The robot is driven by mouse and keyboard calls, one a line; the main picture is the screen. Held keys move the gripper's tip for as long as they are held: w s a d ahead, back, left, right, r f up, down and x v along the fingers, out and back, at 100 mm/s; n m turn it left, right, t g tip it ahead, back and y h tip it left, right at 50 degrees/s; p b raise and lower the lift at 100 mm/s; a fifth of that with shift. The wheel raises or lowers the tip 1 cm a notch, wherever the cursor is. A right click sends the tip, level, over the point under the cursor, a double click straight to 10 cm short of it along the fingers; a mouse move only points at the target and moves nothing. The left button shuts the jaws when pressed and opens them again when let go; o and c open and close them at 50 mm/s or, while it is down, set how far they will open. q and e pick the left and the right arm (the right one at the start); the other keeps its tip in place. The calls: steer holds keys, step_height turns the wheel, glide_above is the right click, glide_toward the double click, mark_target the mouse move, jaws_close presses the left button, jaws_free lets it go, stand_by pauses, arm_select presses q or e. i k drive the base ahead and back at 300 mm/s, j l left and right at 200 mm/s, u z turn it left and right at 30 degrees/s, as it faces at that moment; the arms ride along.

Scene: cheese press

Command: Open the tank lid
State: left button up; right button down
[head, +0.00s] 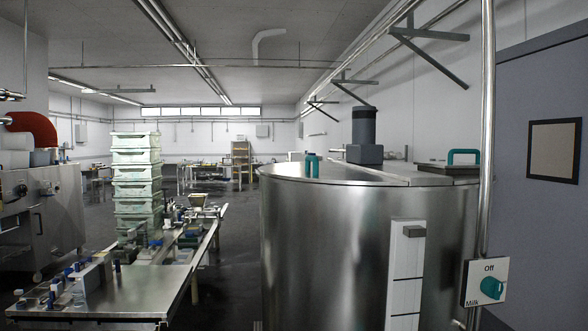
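A large round stainless steel tank (315,235) stands right of centre. Its top is a flat steel cover (340,174), seen nearly edge-on, that looks closed. A teal handle (312,163) stands upright near the left part of the top. A second teal handle (464,153) sits at the right, by a small dark raised hatch (447,169). A dark grey motor (365,135) stands on the top between them. I cannot tell which part is the lid the task names. Neither of my grippers is in view.
A steel work table (105,295) with several small devices is at the left, with stacked pale green crates (136,185) behind it. A vertical steel pipe (486,130) and a Milk switch panel (485,282) reading Off are at the right. Dark floor (230,260) lies between table and tank.

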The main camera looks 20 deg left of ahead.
mark_target(307, 162)
steer(key=j, duration=0.45)
steer(key=k+j, duration=0.1)
steer(key=j, duration=0.35)
steer(key=i+j, duration=0.1)
steer(key=j, duration=0.35)
steer(key=i+j, duration=0.1)
steer(key=j, duration=0.35)
steer(key=i+j, duration=0.2)
steer(key=i, duration=0.3)
steer(key=i+j, duration=0.2)
steer(key=i, duration=0.25)
steer(key=j+z, duration=0.5)
steer(key=j, duration=0.5)
